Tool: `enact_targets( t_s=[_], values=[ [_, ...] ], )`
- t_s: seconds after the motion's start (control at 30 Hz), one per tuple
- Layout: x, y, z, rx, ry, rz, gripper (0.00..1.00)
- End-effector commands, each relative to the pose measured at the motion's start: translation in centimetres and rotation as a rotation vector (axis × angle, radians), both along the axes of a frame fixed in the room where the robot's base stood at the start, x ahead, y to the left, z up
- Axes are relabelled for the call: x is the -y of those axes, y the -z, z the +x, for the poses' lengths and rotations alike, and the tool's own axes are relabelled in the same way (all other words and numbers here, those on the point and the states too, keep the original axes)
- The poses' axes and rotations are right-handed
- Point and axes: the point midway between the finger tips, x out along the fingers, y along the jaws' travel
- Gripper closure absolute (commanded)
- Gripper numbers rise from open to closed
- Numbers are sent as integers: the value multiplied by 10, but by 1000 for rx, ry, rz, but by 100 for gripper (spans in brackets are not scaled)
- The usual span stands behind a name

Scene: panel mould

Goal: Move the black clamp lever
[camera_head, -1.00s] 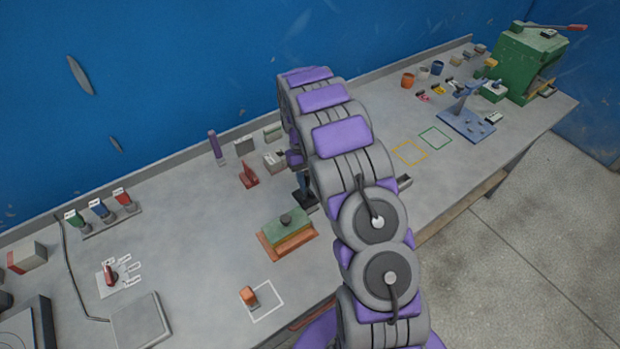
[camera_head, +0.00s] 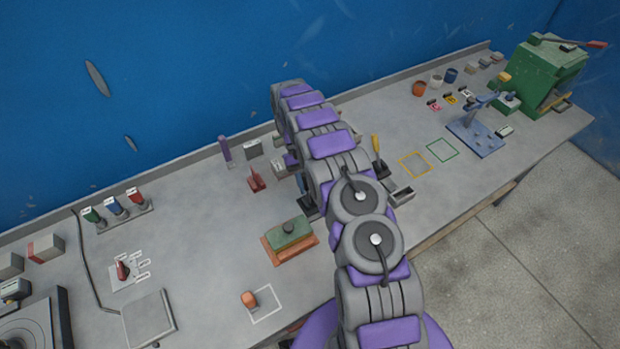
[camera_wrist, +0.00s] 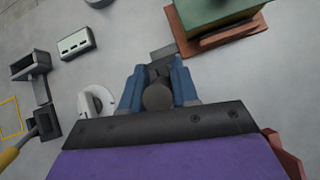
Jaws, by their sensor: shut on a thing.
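In the wrist view, the black clamp lever (camera_wrist: 158,96) shows as a dark rounded end between the two blue fingers of my gripper (camera_wrist: 158,88). My gripper is shut on it. A grey piece extends beyond the fingertips, and the rest of the lever is hidden.
A green block on an orange base (camera_head: 290,240) stands close by, left of my arm. A yellow-handled lever (camera_head: 376,148) and a grey open tray (camera_head: 401,194) are right of it. A white knob (camera_wrist: 92,104) sits beside the gripper.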

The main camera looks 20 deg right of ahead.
Motion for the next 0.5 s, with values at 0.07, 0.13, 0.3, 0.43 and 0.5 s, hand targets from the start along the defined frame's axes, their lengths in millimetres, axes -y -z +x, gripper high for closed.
enact_targets(
  t_s=[0.07, 0.13, 0.3, 0.43, 0.5],
  values=[
    [-3, -2, 2, -9, -2, -2, 100],
    [-4, -2, 4, -18, -2, -6, 100],
    [-5, -1, 5, -39, 0, -10, 100],
    [-6, 0, 5, -48, 0, -12, 100],
    [-6, 0, 5, -49, 0, -12, 100]
  ],
)
